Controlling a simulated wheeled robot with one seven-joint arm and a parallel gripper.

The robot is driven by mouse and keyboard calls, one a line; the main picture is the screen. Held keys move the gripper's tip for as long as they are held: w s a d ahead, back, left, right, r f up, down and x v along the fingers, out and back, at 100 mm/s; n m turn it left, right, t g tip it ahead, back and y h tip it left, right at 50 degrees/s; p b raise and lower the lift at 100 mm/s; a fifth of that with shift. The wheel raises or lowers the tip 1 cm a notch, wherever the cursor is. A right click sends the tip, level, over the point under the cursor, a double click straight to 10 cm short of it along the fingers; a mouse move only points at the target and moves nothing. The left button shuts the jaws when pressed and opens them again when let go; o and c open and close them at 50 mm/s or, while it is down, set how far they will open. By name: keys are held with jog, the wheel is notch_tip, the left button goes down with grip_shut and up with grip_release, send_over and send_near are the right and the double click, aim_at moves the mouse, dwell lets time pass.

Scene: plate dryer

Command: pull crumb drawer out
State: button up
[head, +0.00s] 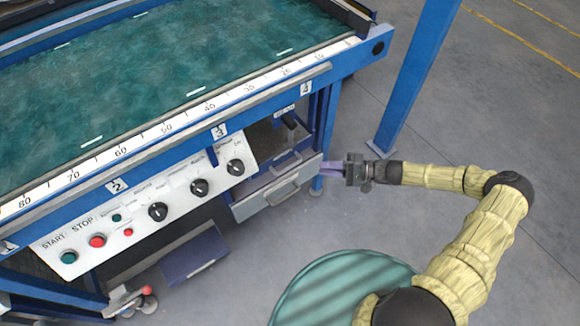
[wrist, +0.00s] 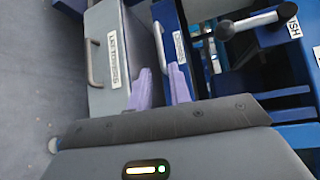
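I cannot tell surely which is the crumb drawer. My gripper (head: 326,170) is just right of the drawers. In the wrist view its purple fingers (wrist: 160,80) are apart, around the near end of the upper handle; contact cannot be told.
A blue leg (head: 415,80) of the frame stands to the right. The control panel (head: 145,210) with knobs is left of the drawers. A lever with a round black knob (wrist: 287,10) is beside the upper drawer. A green round surface (head: 340,290) is below.

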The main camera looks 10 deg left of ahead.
aim_at(289, 167)
jog(key=a, duration=0.4)
jog(key=a+f+b, duration=0.1)
jog(key=a, duration=0.3)
jog(key=s+a+f, duration=0.1)
jog(key=a, duration=0.3)
jog(key=shift+a+b, duration=0.15)
jog(key=shift+b, duration=0.2)
jog(key=shift+r, duration=0.1)
jog(key=shift+c, duration=0.2)
grip_shut()
